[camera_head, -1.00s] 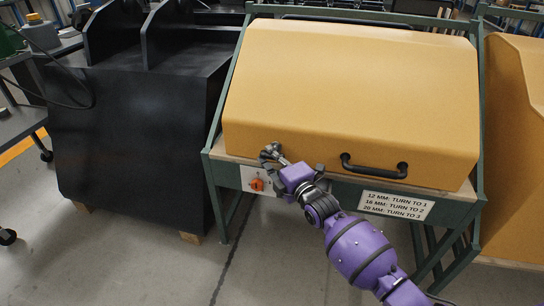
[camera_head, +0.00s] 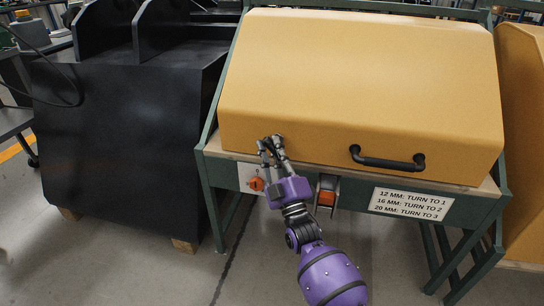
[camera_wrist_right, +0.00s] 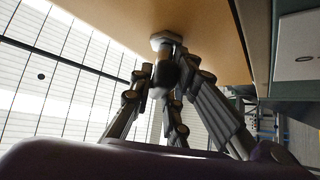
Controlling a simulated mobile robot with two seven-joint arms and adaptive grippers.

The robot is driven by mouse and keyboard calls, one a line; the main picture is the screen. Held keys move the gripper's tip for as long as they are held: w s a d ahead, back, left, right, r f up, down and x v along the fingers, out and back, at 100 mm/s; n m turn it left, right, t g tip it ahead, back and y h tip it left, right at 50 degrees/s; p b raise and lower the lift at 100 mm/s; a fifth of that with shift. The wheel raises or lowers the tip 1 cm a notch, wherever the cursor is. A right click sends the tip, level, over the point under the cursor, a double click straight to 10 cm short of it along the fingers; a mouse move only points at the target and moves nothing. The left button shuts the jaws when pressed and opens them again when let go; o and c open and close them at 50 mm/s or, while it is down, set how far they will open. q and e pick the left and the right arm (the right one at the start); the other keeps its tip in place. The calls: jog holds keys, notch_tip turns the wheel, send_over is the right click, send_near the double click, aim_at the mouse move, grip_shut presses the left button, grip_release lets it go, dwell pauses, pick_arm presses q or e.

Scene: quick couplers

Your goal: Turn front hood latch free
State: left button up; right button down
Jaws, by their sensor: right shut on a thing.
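The yellow hood (camera_head: 355,75) is down on the green bench frame, with a black bar handle (camera_head: 386,160) on its front. The front hood latch (camera_wrist_right: 165,72) shows in the right wrist view as a dark, blurred knob with a pale base on the hood's face. In the head view it is mostly hidden by my fingers. My right gripper (camera_head: 271,148) is at the hood's lower left front, its fingers closed around the latch; the fingers also show in the wrist view (camera_wrist_right: 165,95). How far the latch is turned I cannot tell. My left gripper is not in view.
An orange rotary switch (camera_head: 256,183) sits on a pale plate just below left of the gripper. An orange and grey fitting (camera_head: 327,193) is under the hood edge, right of my wrist. A printed label (camera_head: 409,203) is further right. A black machine (camera_head: 125,140) stands left.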

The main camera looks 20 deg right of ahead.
jog(key=m+h+b, duration=0.1)
jog(key=m, duration=0.1)
jog(key=m+h+b, duration=0.1)
jog(key=m+h, duration=0.1)
jog(key=m+t+h+b, duration=0.1)
jog(key=m+h, duration=0.1)
jog(key=shift+a+f+m, duration=0.1)
jog(key=shift+f+m, duration=0.2)
jog(key=shift+f, duration=0.05)
jog(key=m+g+h+b, duration=0.1)
jog(key=m+h+b, duration=0.1)
jog(key=m+h, duration=0.4)
jog(key=shift+r+m, duration=0.1)
jog(key=shift+m, duration=0.2)
pick_arm(q)
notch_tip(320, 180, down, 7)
jog(key=b, duration=0.1)
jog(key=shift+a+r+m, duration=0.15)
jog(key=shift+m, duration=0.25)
pick_arm(e)
jog(key=shift+r+m+g+h, duration=0.15)
jog(key=shift+m+g+h, duration=0.65)
jog(key=shift+m+h, duration=1.1)
pick_arm(q)
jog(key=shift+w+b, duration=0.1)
jog(key=shift+b, duration=0.2)
pick_arm(e)
jog(key=shift+m+h, duration=0.3)
jog(key=shift+m, duration=0.1)
jog(key=shift+r, duration=0.1)
